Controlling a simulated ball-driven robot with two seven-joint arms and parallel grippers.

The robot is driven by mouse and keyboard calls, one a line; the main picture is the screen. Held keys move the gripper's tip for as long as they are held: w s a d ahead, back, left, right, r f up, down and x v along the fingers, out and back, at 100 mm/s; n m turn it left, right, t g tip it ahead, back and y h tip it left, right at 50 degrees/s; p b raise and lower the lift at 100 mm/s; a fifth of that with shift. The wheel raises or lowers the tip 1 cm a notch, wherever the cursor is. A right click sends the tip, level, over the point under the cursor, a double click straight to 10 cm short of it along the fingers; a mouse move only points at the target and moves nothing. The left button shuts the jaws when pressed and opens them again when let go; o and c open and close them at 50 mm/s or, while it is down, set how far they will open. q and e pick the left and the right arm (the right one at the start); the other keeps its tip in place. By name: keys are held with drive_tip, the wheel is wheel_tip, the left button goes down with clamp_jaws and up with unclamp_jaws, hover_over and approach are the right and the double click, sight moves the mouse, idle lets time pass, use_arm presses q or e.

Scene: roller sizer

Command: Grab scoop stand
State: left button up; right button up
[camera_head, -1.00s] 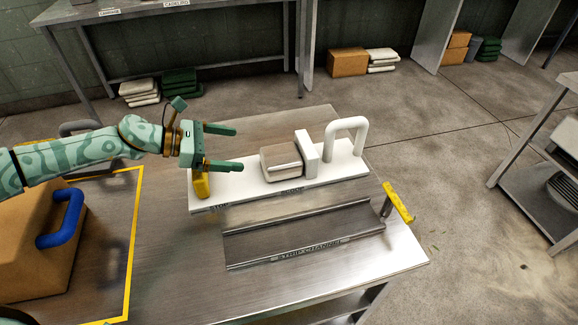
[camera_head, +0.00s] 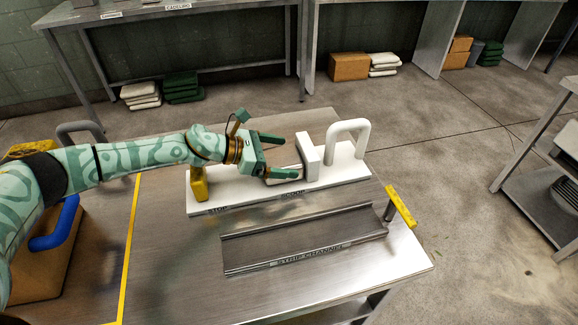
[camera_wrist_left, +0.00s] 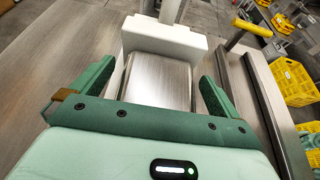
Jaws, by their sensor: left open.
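The white scoop stand (camera_head: 345,172) lies on the metal table, with printed labels reading STOP and SCOOP on its front edge. It bears a white upright block (camera_head: 309,150), a white looped handle (camera_head: 347,136) at its right end and a yellow post (camera_head: 199,185) at its left. My left gripper (camera_head: 290,156) is open over the stand, its fingers pointing right toward the white block. In the left wrist view, the brushed metal scoop body (camera_wrist_left: 157,80) lies between the open fingers, with the white block (camera_wrist_left: 165,38) beyond. Whether the fingers touch the scoop cannot be told.
The strip channel (camera_head: 305,238) lies in front of the stand, with a yellow handle (camera_head: 400,207) at its right end. A brown box with a blue handle (camera_head: 57,225) is at the left.

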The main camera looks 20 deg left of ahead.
use_arm(q)
drive_tip(key=shift+r, duration=0.1)
drive_tip(key=c, duration=1.4)
